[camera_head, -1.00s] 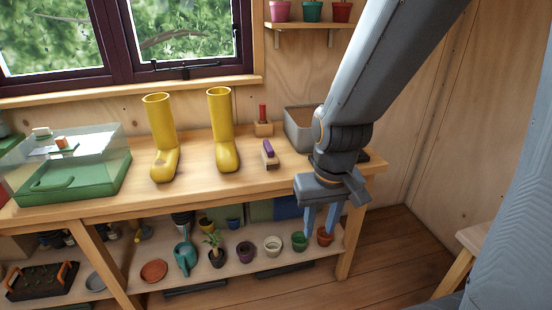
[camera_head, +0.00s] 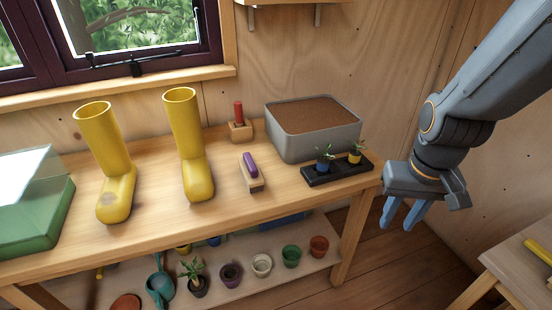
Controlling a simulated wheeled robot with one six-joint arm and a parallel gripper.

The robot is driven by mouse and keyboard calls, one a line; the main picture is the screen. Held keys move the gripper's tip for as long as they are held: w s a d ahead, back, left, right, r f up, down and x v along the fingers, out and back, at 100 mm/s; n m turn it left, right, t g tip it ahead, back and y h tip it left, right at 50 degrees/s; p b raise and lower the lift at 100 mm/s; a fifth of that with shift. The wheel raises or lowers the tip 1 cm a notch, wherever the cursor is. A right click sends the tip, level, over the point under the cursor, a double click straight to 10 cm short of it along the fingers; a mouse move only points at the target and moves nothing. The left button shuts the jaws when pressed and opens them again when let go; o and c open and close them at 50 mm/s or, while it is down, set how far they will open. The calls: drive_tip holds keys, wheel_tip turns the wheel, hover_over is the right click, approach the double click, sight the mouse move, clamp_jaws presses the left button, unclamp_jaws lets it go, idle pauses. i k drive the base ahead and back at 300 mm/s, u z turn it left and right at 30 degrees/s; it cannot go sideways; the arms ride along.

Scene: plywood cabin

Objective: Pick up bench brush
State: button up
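The bench brush (camera_head: 250,172) appears to be the small wooden block with a purple grip and pale underside, lying on the workbench (camera_head: 230,212) right of the yellow boots. My gripper (camera_head: 403,215) hangs off the bench's right end, fingers pointing down, well to the right of the brush and apart from it. Its two blue fingers stand apart with nothing seen between them.
Two yellow boots (camera_head: 194,150) stand left of the brush. Behind it is a wooden block with a red handle (camera_head: 240,127). A grey soil bin (camera_head: 312,148) and a black tray (camera_head: 325,176) with two small potted plants lie between brush and gripper. A stool (camera_head: 520,275) stands lower right.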

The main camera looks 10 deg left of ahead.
sight(254, 181)
drive_tip(key=u, duration=0.25)
drive_tip(key=i, duration=0.9)
drive_tip(key=u, duration=0.75)
